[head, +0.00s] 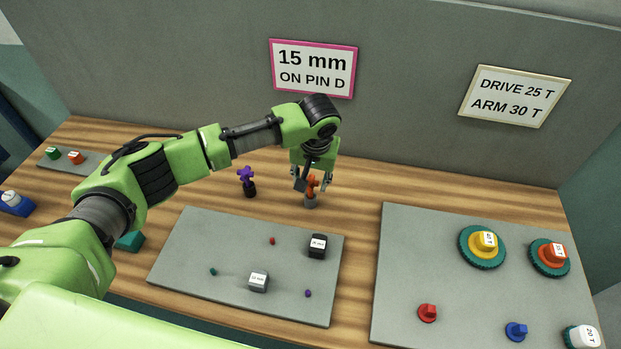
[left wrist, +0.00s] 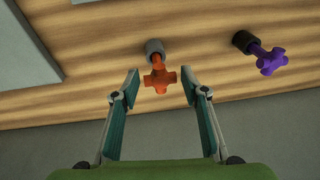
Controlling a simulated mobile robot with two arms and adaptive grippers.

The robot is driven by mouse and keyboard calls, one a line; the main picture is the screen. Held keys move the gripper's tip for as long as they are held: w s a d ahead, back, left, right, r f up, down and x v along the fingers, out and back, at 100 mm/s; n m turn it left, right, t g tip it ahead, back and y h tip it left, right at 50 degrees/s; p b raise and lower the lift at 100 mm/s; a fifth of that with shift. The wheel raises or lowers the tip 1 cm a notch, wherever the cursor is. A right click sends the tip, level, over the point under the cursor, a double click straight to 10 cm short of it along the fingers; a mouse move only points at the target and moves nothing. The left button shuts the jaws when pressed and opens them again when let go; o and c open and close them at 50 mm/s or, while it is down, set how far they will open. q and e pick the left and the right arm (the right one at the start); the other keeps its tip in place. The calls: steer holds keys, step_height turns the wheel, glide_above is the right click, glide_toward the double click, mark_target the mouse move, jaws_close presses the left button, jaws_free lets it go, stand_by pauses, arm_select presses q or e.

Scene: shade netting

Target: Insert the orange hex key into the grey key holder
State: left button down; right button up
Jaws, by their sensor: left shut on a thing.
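The orange hex key (head: 312,184) has a cross-shaped head and stands upright at the grey key holder (head: 310,202). Its shaft meets the mouth of the holder; I cannot tell how deep it goes. My left gripper (head: 312,182) is over the holder from above, its fingers on either side of the key's head. The left wrist view shows the orange head (left wrist: 160,80) between the fingertips (left wrist: 160,82), with the grey holder (left wrist: 154,46) behind it. My right gripper is not in view.
A purple key (head: 246,176) stands in a dark holder (head: 250,190) to the left. A grey board (head: 215,250) with small pegs and labelled blocks lies in front. Another grey board (head: 420,260) with coloured knobs and discs lies right. A grey wall (head: 410,120) with signs rises behind.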

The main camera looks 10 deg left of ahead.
arm_select(q)
steer(key=shift+f, duration=0.4)
steer(key=c, duration=1.2)
jaws_free()
steer(key=shift+o, duration=0.2)
steer(key=v, duration=1.2)
steer(key=shift+s+f, duration=0.1)
steer(key=shift+s, duration=0.05)
